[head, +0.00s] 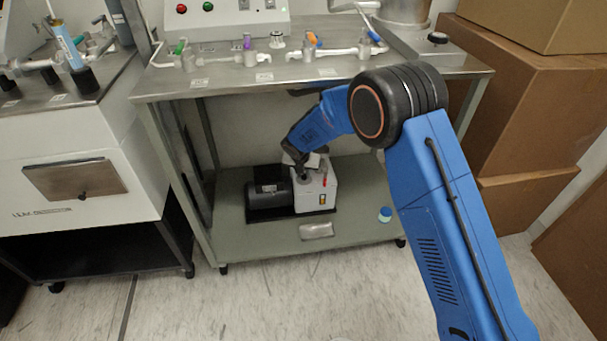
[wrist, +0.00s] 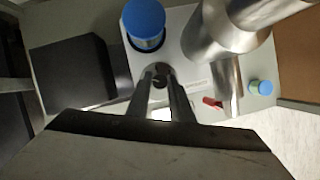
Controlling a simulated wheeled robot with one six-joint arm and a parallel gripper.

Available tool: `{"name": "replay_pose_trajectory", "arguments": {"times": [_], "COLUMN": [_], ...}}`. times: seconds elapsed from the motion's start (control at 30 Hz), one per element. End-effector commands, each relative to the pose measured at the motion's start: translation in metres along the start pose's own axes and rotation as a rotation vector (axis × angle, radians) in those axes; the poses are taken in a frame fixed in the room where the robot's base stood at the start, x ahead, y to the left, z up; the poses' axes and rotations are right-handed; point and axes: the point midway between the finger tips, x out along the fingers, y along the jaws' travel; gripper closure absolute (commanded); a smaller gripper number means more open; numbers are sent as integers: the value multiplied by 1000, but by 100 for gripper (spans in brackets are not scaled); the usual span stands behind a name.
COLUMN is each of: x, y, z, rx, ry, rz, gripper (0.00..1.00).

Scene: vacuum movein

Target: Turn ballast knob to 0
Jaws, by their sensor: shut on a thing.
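A vacuum pump (head: 311,198) with a light grey body and a black motor (head: 266,203) sits on the lower shelf. It also shows in the wrist view, with its black motor (wrist: 72,75) at left. The ballast knob (wrist: 160,81) is a small dark knob on the pump's top. My gripper (wrist: 160,76) points down at the pump top, with its two fingers shut on the knob from both sides. The fingers hide part of the knob, so its pointer and marks cannot be read. In the head view my gripper (head: 301,171) is small and the knob is hidden.
A blue cap (wrist: 145,18) and a metal pipe fitting (wrist: 228,32) stand close beside my fingers. A red part (wrist: 212,103) is on the pump's right. A blue-capped jar (head: 385,214) and a metal piece (head: 316,231) lie on the shelf. The bench top (head: 225,82) is above.

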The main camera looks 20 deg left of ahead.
Motion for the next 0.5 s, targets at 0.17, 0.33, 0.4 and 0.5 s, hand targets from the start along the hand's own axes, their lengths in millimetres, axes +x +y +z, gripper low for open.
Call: {"name": "replay_pose_trajectory", "arguments": {"times": [0.17, 0.33, 0.4, 0.5], "x": [0, 0, 0, 0], "y": [0, 0, 0, 0], "z": [1, 1, 1, 1], "rx": [-34, -47, -47, -47], "ry": [-1, -1, -1, -1], "rz": [16, 20, 21, 21], "gripper": [100, 100, 100, 100]}}
